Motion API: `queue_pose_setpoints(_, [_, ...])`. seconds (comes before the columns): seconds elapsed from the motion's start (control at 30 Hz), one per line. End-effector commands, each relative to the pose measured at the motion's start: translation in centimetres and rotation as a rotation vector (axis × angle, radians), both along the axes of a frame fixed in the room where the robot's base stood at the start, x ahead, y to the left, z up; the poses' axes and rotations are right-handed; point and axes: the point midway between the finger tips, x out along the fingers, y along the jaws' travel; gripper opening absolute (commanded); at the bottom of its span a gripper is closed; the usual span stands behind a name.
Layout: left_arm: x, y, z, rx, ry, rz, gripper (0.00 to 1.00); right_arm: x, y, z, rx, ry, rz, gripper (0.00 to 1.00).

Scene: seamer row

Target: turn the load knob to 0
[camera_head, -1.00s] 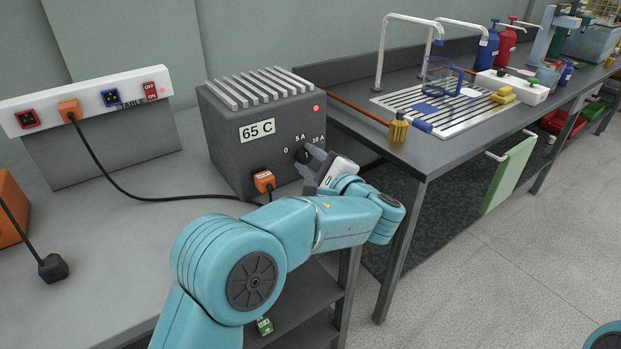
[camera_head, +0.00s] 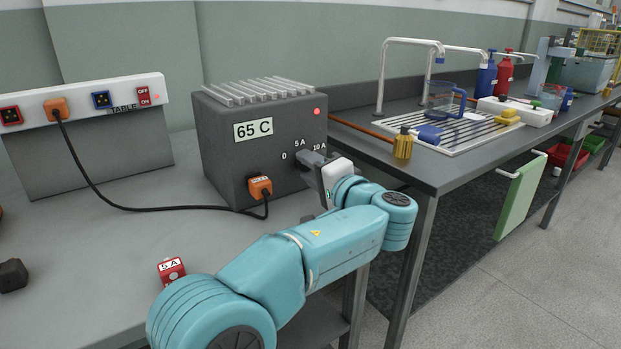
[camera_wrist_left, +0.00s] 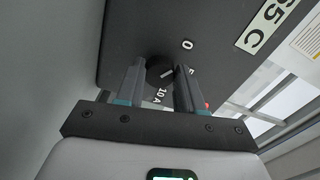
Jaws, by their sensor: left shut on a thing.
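The load knob (camera_wrist_left: 158,72) is a small black dial with a white pointer line on the front of the dark grey load box (camera_head: 226,150). In the left wrist view the pointer slants toward the 5 mark, with 0 above it and 10 A below. My left gripper (camera_wrist_left: 161,70) is shut on the knob, one finger on each side. My right gripper is not in view.
The load box shows a 65 C label (camera_head: 253,128), a red lamp (camera_head: 317,111) and an orange plug (camera_head: 260,187) with a black cable. A socket panel (camera_head: 80,112) stands left. A red 5 A block (camera_head: 171,271) lies on the bench. A sink bench (camera_head: 440,175) adjoins at right.

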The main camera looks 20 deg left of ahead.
Motion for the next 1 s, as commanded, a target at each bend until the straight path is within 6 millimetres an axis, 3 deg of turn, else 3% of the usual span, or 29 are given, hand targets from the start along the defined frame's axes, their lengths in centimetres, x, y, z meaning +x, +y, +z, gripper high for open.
queue_pose_setpoints(0.73, [0.05, 0.07, 0.25, -0.048, -0.068, -0.002, 0.07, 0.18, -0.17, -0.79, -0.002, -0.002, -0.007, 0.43])
queue_pose_setpoints(0.77, [0.05, 0.07, 0.26, -0.048, -0.068, -0.002, 0.47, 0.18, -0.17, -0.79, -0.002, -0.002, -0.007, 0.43])
queue_pose_setpoints(0.8, [0.05, 0.07, 0.25, -0.048, -0.067, -0.002, 0.6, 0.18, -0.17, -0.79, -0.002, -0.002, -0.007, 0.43])
queue_pose_setpoints(1.0, [0.03, 0.04, 0.13, -0.047, -0.065, -0.002, 0.63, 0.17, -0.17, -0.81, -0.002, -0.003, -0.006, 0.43])
